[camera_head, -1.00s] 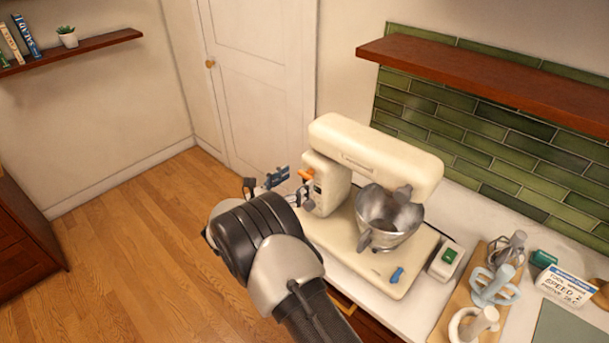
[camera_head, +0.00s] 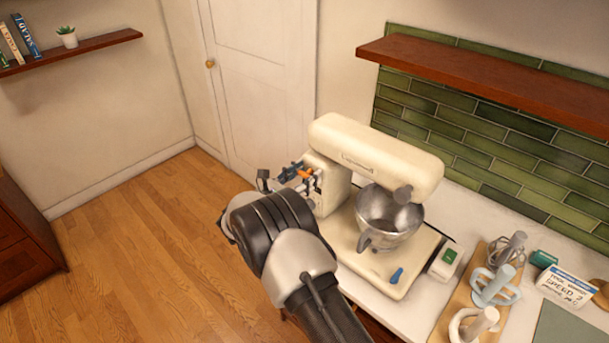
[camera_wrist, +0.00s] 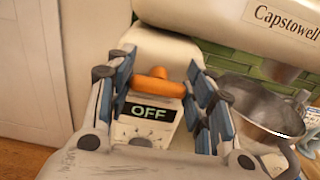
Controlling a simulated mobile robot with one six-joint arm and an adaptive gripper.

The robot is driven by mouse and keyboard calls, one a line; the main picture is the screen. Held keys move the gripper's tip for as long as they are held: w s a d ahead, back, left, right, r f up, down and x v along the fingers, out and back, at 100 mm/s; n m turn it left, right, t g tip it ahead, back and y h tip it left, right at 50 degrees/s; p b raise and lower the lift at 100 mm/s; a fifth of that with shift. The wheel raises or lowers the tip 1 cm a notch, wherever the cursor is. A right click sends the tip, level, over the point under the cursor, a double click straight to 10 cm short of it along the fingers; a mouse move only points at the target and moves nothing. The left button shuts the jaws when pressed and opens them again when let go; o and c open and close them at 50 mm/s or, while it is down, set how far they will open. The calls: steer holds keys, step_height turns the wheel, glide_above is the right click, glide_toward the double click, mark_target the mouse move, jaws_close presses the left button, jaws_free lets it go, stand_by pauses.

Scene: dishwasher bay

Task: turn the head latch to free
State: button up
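The cream stand mixer (camera_head: 375,155) stands on the counter with its head level over a steel bowl (camera_head: 388,217). An orange lever (camera_wrist: 158,86) lies crosswise on the side of its column, above a panel reading OFF (camera_wrist: 149,113). I cannot tell for sure whether this lever is the head latch. My gripper (camera_wrist: 165,78) is open, with its blue-padded fingers on either side of the lever. The left finger is very close to the lever's left end; contact is unclear. In the head view my gripper (camera_head: 299,177) is at the column, partly covering the panel.
A blue lever (camera_head: 397,275) sits on the mixer's base plate. A small box with a green button (camera_head: 448,257), a board with several attachments (camera_head: 470,300) and a sign (camera_head: 566,287) are to the right. A wooden shelf (camera_head: 490,85) overhangs behind. The floor (camera_head: 150,240) at left is clear.

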steer(key=c, duration=0.5)
steer(key=shift+f+m+b, duration=0.1)
steer(key=shift+m+b, duration=0.2)
steer(key=shift+b, duration=0.2)
steer(key=m+b, duration=0.2)
steer(key=b, duration=0.1)
steer(key=m+b, duration=0.2)
steer(key=b, duration=0.1)
steer(key=shift+s+d+f+m, duration=0.1)
steer(key=shift+f+m, duration=0.1)
steer(key=shift+m, duration=0.1)
steer(key=m+b, duration=0.4)
steer(key=b, duration=0.2)
steer(key=shift+f+m, duration=0.1)
steer(key=shift+m, duration=0.2)
steer(key=m+b, duration=0.4)
steer(key=b, duration=0.1)
steer(key=shift+s+d, duration=0.1)
steer(key=shift+m+b, duration=0.75)
steer(key=shift+m, duration=1.25)
